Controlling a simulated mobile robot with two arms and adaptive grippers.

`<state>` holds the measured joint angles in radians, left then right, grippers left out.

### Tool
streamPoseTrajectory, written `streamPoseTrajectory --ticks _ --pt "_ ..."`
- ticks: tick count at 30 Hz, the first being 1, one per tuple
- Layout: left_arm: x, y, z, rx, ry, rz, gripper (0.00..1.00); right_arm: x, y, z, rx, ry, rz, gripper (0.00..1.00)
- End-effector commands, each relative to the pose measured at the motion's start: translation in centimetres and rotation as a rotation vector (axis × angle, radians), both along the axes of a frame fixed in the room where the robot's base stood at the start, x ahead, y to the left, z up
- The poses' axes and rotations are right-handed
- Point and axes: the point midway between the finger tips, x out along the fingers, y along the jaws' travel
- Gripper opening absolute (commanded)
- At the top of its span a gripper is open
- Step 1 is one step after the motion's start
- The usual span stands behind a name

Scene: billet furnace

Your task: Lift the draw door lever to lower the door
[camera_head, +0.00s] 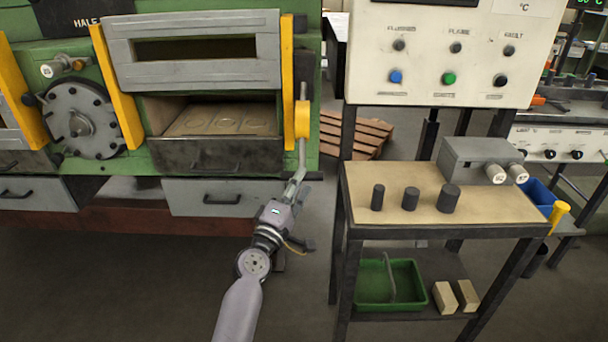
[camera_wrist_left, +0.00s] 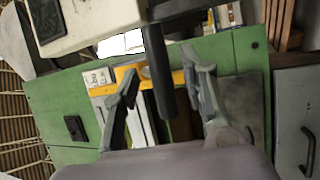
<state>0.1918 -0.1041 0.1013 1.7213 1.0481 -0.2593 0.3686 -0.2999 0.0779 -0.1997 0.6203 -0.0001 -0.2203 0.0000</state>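The grey furnace door (camera_head: 195,50) stands raised between yellow uprights, with the opening below it uncovered. The draw door lever (camera_head: 303,145) hangs down on the right of the furnace front, with a yellow hub at its top. My left gripper (camera_head: 296,181) is at the lever's lower end. In the left wrist view its fingers (camera_wrist_left: 162,64) are spread, with a dark rod (camera_wrist_left: 158,80), seemingly the lever's handle, between them. Gaps show on both sides of the rod, so I see no firm grip. My right gripper is in neither view.
A bench (camera_head: 345,190) with several dark billets stands to the right, under a control panel (camera_head: 440,45). A green tray (camera_head: 362,292) is on its lower shelf. Grey drawers (camera_head: 190,200) sit under the furnace.

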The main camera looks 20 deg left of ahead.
Motion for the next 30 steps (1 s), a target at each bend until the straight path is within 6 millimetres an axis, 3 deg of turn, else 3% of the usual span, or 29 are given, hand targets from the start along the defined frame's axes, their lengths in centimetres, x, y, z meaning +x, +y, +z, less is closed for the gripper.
streamPoseTrajectory --ticks 6,17,30 --pt "2.5 -0.3 0.5 0.000 0.000 0.000 0.40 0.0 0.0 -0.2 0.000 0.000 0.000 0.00" --pt "3.0 -0.4 0.7 0.000 0.000 0.000 0.40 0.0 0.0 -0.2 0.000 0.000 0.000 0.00" --pt "3.0 -0.3 0.6 0.000 0.002 0.000 0.12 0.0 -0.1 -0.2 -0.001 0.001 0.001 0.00"
